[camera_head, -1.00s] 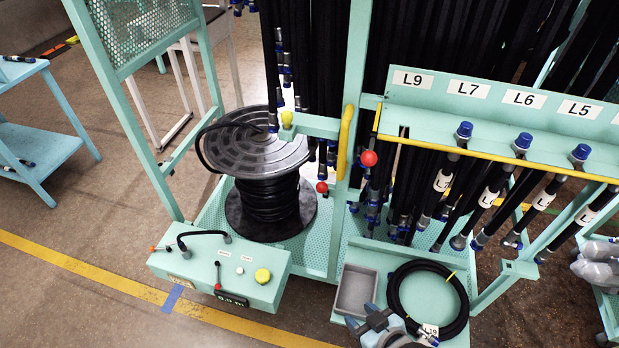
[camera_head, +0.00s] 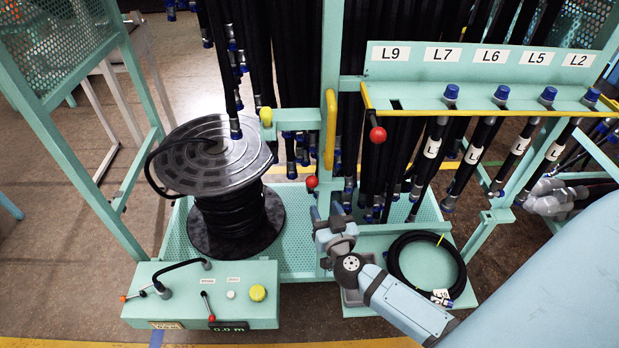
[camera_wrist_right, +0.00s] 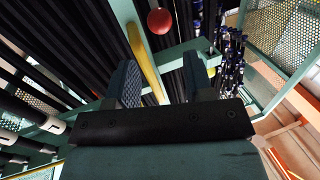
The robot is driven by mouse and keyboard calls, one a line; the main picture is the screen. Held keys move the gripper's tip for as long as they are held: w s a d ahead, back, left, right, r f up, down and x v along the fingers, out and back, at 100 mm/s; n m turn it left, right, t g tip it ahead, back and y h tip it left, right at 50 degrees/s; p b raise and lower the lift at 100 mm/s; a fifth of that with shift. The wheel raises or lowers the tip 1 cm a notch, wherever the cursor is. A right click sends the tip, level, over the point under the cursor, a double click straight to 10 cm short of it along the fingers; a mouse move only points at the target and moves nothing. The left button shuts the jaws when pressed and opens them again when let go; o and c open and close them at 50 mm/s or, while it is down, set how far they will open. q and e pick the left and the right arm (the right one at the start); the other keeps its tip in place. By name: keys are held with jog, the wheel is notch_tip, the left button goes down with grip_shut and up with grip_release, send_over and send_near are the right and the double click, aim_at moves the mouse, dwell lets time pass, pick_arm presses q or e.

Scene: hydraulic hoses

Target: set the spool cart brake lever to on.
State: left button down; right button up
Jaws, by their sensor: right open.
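Two levers with red ball knobs show on the teal cart in the head view: an upper red knob (camera_head: 377,134) at the end of the yellow-edged hose rack, and a lower red knob (camera_head: 312,182) on the post side below the yellow handle (camera_head: 330,130). I cannot tell which is the brake lever, or its setting. My right gripper (camera_head: 326,211) is open and empty, just below the lower knob and apart from it. In the right wrist view, a red knob (camera_wrist_right: 160,21) is ahead of the open fingers, with a yellow bar behind them. My left gripper is out of view.
A hose spool (camera_head: 235,215) stands on the cart left of the gripper. A control box (camera_head: 205,290) with small levers sits in front. Hanging hoses crowd behind the post. A coiled hose (camera_head: 398,270) lies on the right shelf, beside my right arm.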

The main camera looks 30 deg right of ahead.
aim_at(310, 177)
jog(key=x, duration=1.2)
jog(key=shift+w+d, duration=0.15)
jog(key=shift+w, duration=0.2)
jog(key=shift+c, duration=0.5)
grip_shut()
jog(key=shift+f, duration=0.1)
